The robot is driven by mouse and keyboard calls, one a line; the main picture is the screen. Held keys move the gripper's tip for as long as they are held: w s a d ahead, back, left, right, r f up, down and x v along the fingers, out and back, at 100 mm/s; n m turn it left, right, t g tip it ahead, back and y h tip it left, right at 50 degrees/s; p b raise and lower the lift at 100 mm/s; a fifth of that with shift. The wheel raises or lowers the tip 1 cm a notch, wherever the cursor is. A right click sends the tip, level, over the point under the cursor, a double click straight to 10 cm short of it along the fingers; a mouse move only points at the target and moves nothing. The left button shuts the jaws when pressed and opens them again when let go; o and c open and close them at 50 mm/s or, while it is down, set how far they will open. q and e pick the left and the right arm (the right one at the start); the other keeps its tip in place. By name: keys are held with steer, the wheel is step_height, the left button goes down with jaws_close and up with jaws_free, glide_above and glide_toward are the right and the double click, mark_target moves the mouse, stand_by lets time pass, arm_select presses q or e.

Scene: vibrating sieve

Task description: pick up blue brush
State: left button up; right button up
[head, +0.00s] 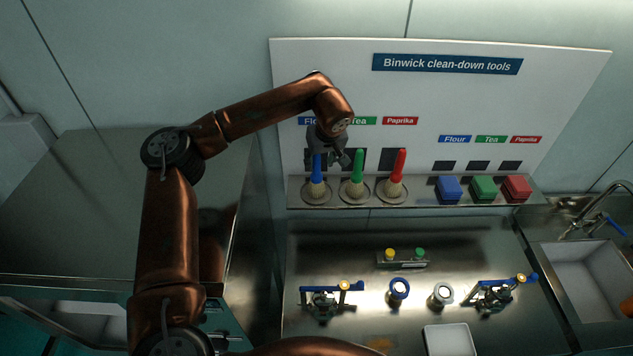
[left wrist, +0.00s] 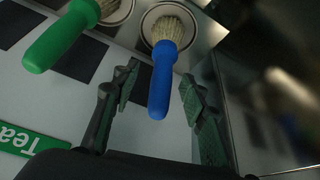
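The blue brush (head: 317,176) stands upright, bristles down, in the leftmost round holder of the shelf under the tool board. In the left wrist view the blue brush (left wrist: 162,85) has its handle between the two fingers, with a gap to each. My left gripper (head: 333,160) is at the top of the blue handle and is open; its fingers show wide apart in the left wrist view (left wrist: 158,95). The green brush (head: 357,168) stands just right of it and also shows in the left wrist view (left wrist: 60,40). My right gripper does not show.
A red brush (head: 397,170) stands right of the green one. Blue (head: 449,187), green (head: 483,187) and red (head: 516,187) blocks sit farther right on the shelf (head: 420,196). Clamps and rings lie on the counter below. A sink (head: 590,275) is at right.

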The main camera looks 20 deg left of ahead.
mark_target(317, 167)
arm_select(q)
steer(key=x, duration=0.2)
steer(key=p+x, duration=0.1)
steer(key=shift+w+a+f, duration=0.15)
steer(key=shift+a+f, duration=0.05)
steer(key=shift+a, duration=0.25)
steer(key=shift+w+a+f+p, duration=0.1)
steer(key=shift+f+p, duration=0.25)
steer(key=shift+f, duration=0.1)
steer(key=shift+c, duration=0.5)
steer(key=c, duration=0.7)
jaws_close()
